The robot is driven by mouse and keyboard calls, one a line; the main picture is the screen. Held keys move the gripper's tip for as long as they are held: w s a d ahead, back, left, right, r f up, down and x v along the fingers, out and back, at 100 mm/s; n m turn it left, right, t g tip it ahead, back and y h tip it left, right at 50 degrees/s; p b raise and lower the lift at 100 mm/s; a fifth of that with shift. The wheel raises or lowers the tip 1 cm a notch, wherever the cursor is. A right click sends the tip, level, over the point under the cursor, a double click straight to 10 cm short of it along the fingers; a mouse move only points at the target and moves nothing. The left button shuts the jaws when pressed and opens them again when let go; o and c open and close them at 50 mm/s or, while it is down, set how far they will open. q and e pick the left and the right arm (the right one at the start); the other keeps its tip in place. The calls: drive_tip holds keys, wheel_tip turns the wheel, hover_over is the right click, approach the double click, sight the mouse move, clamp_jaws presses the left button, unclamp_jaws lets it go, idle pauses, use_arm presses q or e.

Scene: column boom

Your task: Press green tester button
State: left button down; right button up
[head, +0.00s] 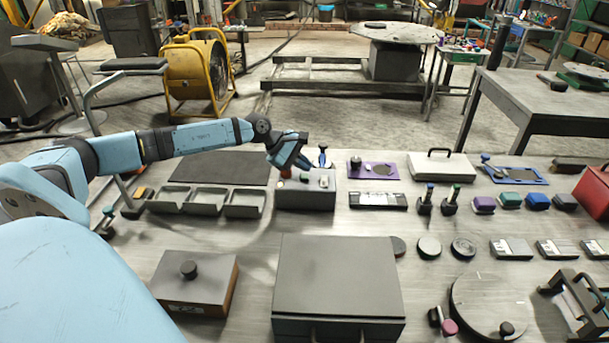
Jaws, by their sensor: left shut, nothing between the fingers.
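The tester appears to be a grey box (306,198) on the bench, just left of the middle of the head view. Its top carries a small red-orange piece (285,173) at the left and a pale piece (323,181) at the right. My left gripper (289,164) is shut and empty, pointing down over the left part of the box top. I cannot tell whether its tips touch the box. My right gripper is not in view.
Grey open bins (206,200) stand left of the box. A black-and-white panel (377,200) lies to the right. A large grey case (338,277) stands in front. Several knobs and small blocks fill the right side.

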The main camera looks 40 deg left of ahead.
sight(304, 176)
use_arm(q)
drive_tip(key=shift+r, duration=0.1)
drive_tip(key=shift+r+p, duration=0.85)
drive_tip(key=shift+r, duration=1.6)
